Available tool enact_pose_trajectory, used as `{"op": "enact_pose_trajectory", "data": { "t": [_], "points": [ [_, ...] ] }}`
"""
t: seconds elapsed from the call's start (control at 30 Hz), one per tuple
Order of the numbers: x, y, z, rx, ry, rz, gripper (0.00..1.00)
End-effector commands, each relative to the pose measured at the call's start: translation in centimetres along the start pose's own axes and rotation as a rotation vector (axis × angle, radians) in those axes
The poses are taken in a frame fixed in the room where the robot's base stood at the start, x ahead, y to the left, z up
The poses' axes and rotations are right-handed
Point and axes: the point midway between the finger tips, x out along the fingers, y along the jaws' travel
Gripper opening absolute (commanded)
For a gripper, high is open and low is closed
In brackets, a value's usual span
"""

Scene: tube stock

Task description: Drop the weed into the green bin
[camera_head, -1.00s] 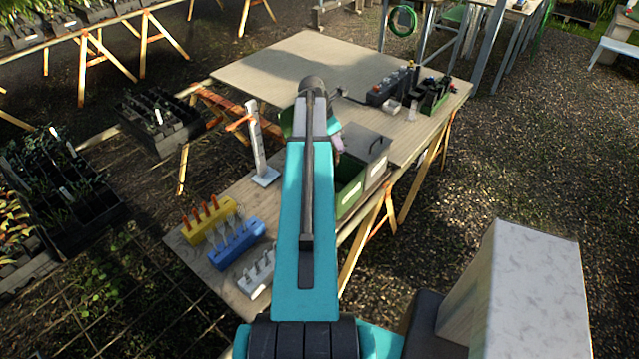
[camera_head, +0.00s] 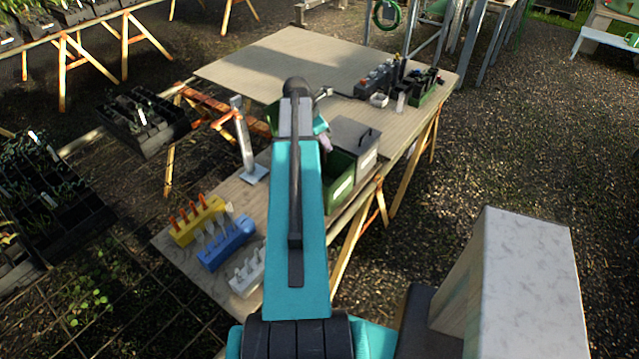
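The green bin (camera_head: 343,178) is an open dark green box with a white label, at the right edge of the near bench, just right of my arm. My arm covers its left part. My gripper (camera_head: 324,144) is mostly hidden behind my own arm. Only a small greyish part shows below the teal wrist, at the far side of the bin's opening. Its fingers cannot be made out. I cannot see the weed, nor whether the gripper holds anything.
A grey lidded box (camera_head: 356,143) stands directly behind the bin. Left of my arm are a metal post (camera_head: 243,145) and yellow (camera_head: 197,220), blue (camera_head: 226,244) and white (camera_head: 248,271) tool racks. Black pots and a green crate (camera_head: 424,92) stand farther back. The far bench top (camera_head: 275,65) is largely bare.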

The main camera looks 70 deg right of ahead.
Motion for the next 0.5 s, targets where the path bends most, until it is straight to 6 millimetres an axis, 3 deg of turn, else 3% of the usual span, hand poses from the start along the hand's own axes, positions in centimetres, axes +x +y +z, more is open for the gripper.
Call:
{"op": "enact_pose_trajectory", "data": {
  "t": [0.2,0.5],
  "points": [
    [2.1,0.0,-0.9,-0.001,0.0,0.0,0.0],
    [3.0,0.0,-1.3,-0.001,0.0,0.0,0.0]
  ]
}}
